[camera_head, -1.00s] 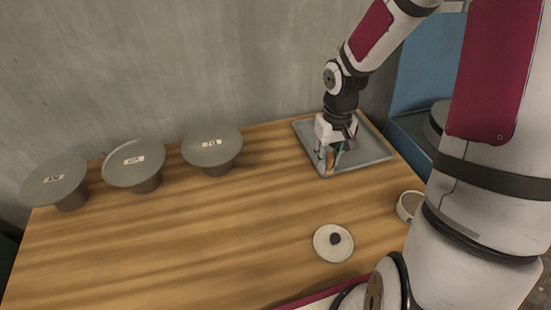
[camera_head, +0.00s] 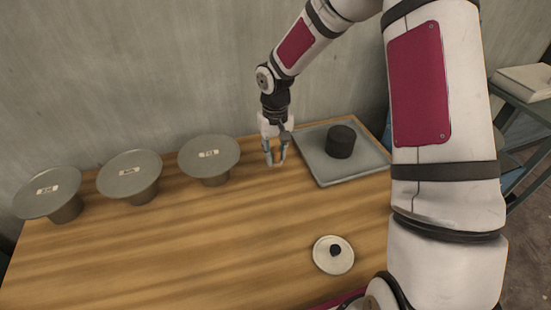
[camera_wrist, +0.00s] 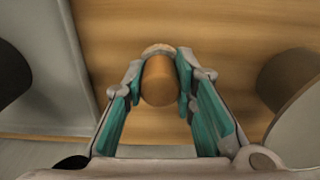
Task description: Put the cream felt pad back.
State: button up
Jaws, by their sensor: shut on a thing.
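My gripper (camera_head: 274,163) is above the table between the grey tray and the nearest stand. It is shut on a short tan cylinder (camera_wrist: 160,82) with a paler, rough rim at its far end. The held thing is hard to make out in the head view, and I cannot tell whether any felt is on it. A cream round disc (camera_head: 322,262) with a small dark knob on top lies flat on the table at the front. I cannot tell whether this disc is the felt pad.
Three grey labelled stands (camera_head: 62,192), (camera_head: 142,172), (camera_head: 222,153) line the table's back left. A grey tray (camera_head: 315,165) at the back right holds a dark cylinder (camera_head: 340,142). The wooden table (camera_head: 180,245) is bare in the middle. My arm covers its right side.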

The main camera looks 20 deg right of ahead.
jog(key=shift+f, duration=1.15)
jog(key=shift+f, duration=0.15)
jog(key=o, duration=1)
